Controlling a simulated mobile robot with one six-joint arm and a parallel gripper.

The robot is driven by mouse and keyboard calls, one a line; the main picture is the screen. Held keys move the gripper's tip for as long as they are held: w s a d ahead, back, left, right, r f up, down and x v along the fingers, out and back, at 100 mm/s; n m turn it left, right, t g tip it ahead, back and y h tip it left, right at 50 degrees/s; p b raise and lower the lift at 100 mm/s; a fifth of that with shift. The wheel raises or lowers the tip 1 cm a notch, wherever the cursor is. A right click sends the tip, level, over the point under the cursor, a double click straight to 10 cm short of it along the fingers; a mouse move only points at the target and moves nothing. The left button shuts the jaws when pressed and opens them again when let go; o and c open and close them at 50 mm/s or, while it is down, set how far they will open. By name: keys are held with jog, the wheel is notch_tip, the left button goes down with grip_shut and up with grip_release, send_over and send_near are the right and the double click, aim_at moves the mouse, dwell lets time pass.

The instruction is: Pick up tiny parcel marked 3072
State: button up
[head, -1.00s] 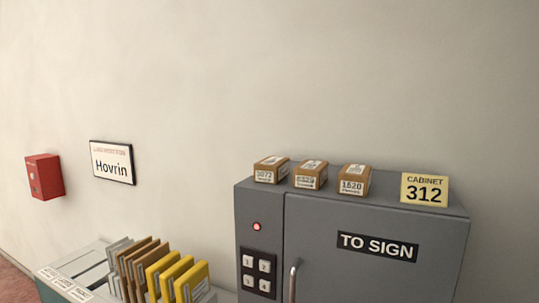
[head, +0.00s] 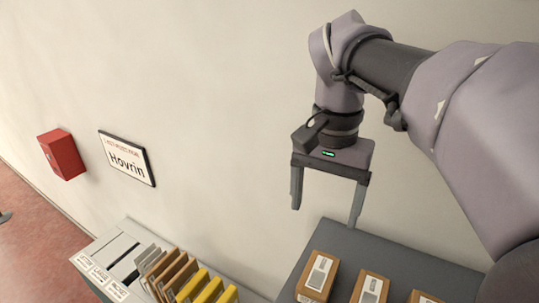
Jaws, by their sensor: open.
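The tiny parcel (head: 318,276) that carried the 3072 label a second ago is a small brown box with a white label on top, at the left end of a row on the grey cabinet (head: 400,252). Its front number is not readable now. My gripper (head: 325,215) is open and empty, its two fingers pointing down. In the picture it is just above the parcel, over the back left of the cabinet top, apart from the parcel. The exact height cannot be told.
Two similar parcels, a middle one (head: 371,288) and a right one (head: 423,297) cut by the frame edge, stand close beside it. A sorter holds yellow and brown envelopes (head: 206,287) at lower left. A red box (head: 62,154) and Hovrin sign (head: 127,158) hang on the wall.

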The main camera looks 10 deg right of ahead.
jog(key=b, duration=0.2)
send_near(319, 273)
jog(key=shift+s+f, duration=0.8)
jog(key=shift+s, duration=0.35)
jog(key=f, duration=0.1)
jog(key=w+f, duration=0.1)
jog(key=f, duration=0.1)
jog(key=w+f, duration=0.1)
jog(key=shift+w+f, duration=0.2)
jog(key=shift+w, duration=0.05)
jog(key=f, duration=0.2)
jog(key=s+f, duration=0.1)
jog(key=f, duration=0.1)
jog(key=shift+d+b, duration=0.1)
jog(key=shift+b, duration=0.3)
jog(key=shift+w+f, duration=0.35)
jog(key=shift+w, duration=0.15)
jog(key=shift+s+r, duration=0.1)
jog(key=shift+s, duration=0.2)
jog(key=c, duration=0.7)
jog(key=shift+w, duration=0.1)
jog(key=c, duration=0.9)
